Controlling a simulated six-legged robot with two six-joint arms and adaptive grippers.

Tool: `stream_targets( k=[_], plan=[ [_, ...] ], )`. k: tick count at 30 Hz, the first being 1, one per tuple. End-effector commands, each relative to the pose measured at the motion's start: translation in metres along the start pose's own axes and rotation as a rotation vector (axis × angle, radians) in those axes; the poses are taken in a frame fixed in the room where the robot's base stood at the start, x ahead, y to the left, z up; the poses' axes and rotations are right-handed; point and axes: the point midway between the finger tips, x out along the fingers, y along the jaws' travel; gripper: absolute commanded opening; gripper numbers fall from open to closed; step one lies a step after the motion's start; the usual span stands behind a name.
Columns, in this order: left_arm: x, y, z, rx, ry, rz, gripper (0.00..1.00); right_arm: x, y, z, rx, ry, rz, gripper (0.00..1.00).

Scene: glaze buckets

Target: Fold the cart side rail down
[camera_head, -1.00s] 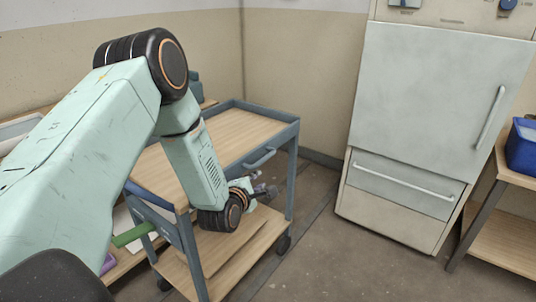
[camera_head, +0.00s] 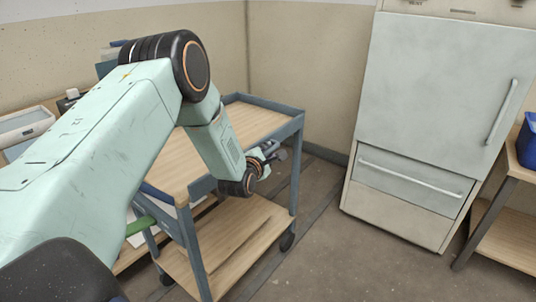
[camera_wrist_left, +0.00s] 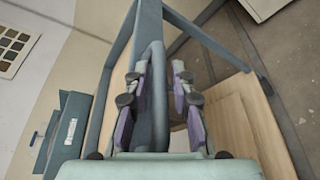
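The cart (camera_head: 297,121) has a blue-grey frame, a wooden top and a wooden lower shelf. My left gripper (camera_head: 275,153) is at the cart's near side, just below the top edge, and it covers most of the side rail in the head view. In the left wrist view, the rounded blue-grey side rail (camera_wrist_left: 155,80) runs between the two purple-padded fingers of the gripper (camera_wrist_left: 158,100). The fingers are apart. The rail lies close to the left finger, with a gap to the right one; contact is unclear. My right gripper is out of view.
A pale fridge-like cabinet (camera_head: 432,90) stands to the right, across open floor (camera_head: 335,240). A wooden side table (camera_head: 510,230) with a blue bin (camera_head: 528,142) is at the far right. Walls close off the back corner behind the cart.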

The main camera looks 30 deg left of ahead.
Motion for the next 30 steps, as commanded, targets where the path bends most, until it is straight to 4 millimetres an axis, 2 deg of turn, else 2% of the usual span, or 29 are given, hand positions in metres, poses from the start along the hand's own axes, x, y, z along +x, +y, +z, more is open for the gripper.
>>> stream_targets(
  k=[9, 18, 30],
  plan=[
    [0.0047, 0.0010, 0.0003, 0.001, 0.000, 0.000, 0.24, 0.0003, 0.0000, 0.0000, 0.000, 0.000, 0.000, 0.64],
    [0.0043, 0.0008, -0.0002, 0.001, 0.000, 0.000, 0.00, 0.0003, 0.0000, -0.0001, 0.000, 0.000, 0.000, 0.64],
    [0.0041, -0.0009, 0.0003, 0.015, 0.000, 0.004, 0.00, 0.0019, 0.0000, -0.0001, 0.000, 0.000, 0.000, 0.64]
  ],
)
